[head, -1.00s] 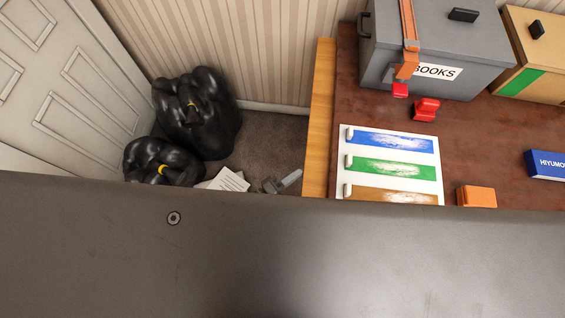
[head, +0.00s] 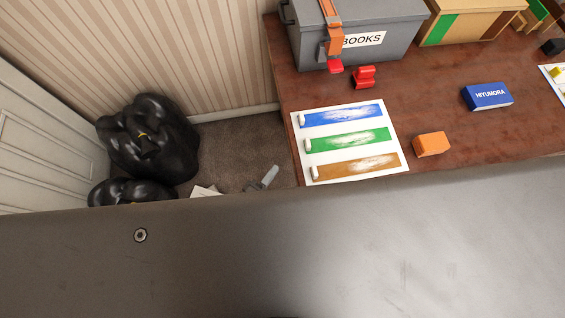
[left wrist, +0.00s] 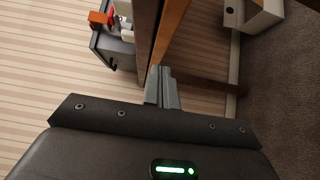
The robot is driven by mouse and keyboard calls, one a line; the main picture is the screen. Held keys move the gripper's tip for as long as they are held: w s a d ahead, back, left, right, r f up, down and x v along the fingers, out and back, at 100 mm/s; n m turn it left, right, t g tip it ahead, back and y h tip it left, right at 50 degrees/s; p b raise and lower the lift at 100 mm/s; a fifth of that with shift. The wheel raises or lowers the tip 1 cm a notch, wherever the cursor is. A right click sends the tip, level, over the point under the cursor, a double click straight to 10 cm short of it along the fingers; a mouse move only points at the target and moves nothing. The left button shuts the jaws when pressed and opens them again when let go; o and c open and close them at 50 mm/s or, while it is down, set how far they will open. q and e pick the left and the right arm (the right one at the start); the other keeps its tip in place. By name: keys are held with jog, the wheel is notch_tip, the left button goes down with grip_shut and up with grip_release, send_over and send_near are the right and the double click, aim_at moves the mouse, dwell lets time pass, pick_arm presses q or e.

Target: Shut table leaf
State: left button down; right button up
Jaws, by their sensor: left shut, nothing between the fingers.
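The table (head: 440,125) has a dark red-brown top, and its left edge shows in the head view. No raised leaf shows beside that edge. In the left wrist view a lighter orange-brown wood strip (left wrist: 172,32), which looks like the leaf or the table's side, runs along the dark board edge (left wrist: 147,35). My left gripper (head: 269,174) is shut and empty, just left of the table edge over the carpet. In the left wrist view its fingers (left wrist: 158,76) point towards the wood; I cannot tell if they touch it. My right gripper is out of view.
A grey BOOKS crate (head: 390,45), a colour sheet (head: 348,125), an orange block (head: 431,144), a red clip (head: 364,77) and a blue box (head: 487,95) are on the table. Black bags (head: 155,140) stand on the floor at left. My grey body hides the near side.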

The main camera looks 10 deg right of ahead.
pick_arm(q)
jog(key=b+v, duration=0.1)
jog(key=v, duration=0.9)
jog(key=shift+d, duration=0.15)
jog(key=s+a+f+m+g+y, duration=0.3)
jog(key=f+m, duration=0.1)
jog(key=f, duration=0.5)
jog(key=s+a+f+m+g+y, duration=0.2)
jog(key=s+f+m+g, duration=0.15)
jog(key=f, duration=0.45)
jog(key=s+a+f+m+g+y, duration=0.5)
jog(key=s+a+f+g+y, duration=0.1)
jog(key=s+a+f, duration=0.8)
jog(key=shift+a+y, duration=0.4)
jog(key=shift+a, duration=0.65)
